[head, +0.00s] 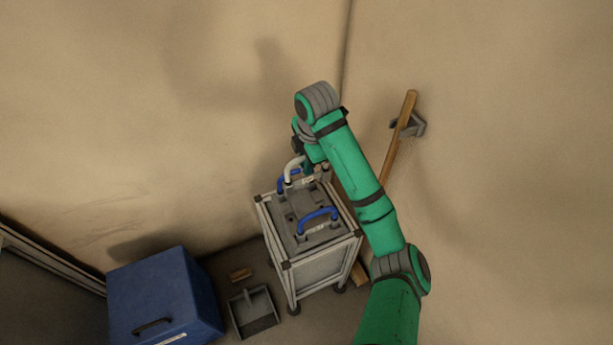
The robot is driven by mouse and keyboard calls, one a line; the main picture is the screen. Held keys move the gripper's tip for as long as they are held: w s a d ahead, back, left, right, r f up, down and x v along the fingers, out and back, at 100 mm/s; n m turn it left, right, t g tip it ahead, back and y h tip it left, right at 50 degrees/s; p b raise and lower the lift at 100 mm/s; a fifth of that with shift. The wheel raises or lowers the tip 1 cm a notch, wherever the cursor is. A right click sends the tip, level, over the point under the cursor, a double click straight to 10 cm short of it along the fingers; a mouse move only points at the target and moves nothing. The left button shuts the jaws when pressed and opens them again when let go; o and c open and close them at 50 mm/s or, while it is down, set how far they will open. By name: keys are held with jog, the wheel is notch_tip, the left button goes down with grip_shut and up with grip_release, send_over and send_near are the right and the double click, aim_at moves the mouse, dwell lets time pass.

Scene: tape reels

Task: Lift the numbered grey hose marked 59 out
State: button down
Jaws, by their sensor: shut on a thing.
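A light grey hose (291,169) curves up from the top of a small wheeled cart (292,242) toward my gripper. My gripper (306,165) is above the back of the cart top, shut on the grey hose at its upper right end. The fingertips are small and partly hidden by my wrist. The hose's lower left end is at the cart top, and I cannot tell whether it is seated or just clear. A small pale label shows near the gripper, but no number can be read.
A blue hose (317,216) arches over the front of the cart top, and another blue hose (283,179) is beside the grey one. A wooden handle (401,135) leans on the right wall.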

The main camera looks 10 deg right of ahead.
jog(key=shift+d+r, duration=0.15)
jog(key=shift+r, duration=2.4)
jog(key=shift+d+r, duration=0.1)
jog(key=shift+r, duration=1.05)
jog(key=shift+s+r, duration=0.1)
jog(key=shift+r, duration=0.25)
